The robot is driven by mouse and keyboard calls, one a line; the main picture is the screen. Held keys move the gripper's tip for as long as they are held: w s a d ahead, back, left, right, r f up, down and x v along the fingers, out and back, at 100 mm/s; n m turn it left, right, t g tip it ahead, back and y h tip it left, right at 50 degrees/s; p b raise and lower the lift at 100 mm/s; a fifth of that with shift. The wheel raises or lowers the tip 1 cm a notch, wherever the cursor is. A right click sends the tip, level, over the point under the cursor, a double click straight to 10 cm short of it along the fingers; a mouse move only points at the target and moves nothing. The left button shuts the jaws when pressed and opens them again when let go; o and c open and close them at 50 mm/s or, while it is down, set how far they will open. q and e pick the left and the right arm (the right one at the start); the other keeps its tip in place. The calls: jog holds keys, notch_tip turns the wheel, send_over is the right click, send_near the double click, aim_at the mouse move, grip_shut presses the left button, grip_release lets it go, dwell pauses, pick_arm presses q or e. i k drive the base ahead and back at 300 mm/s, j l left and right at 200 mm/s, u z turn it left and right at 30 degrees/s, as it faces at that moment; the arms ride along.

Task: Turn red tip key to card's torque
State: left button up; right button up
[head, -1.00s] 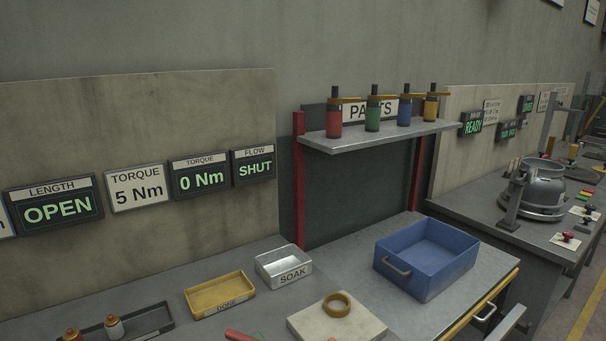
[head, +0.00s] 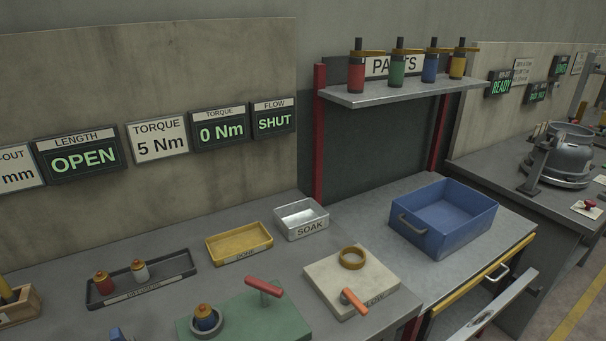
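A key with a red T-shaped handle (head: 264,288) stands at the green block (head: 235,322) on the bench; its tip is hidden. The torque card (head: 157,139) on the wall reads 5 Nm. The torque display (head: 219,130) beside it reads 0 Nm. The flow display (head: 273,120) reads SHUT and the length display (head: 82,160) reads OPEN. A dark cup with a brass-coloured top (head: 206,319) sits on the green block, left of the red handle. An orange handle (head: 354,300) is at the front of a pale board (head: 330,275).
A brass-coloured ring (head: 352,258) lies on the pale board. Behind are the yellow DONE tray (head: 239,245) and the SOAK tray (head: 301,222). A dark tray (head: 165,285) with two small bottles is left. A blue bin (head: 443,222) stands right, below the parts shelf (head: 410,90).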

aim_at(265, 288)
jog(key=k+j+u, duration=0.2)
jog(key=u, duration=0.3)
jog(key=k+j+u, duration=0.35)
jog(key=u, duration=0.15)
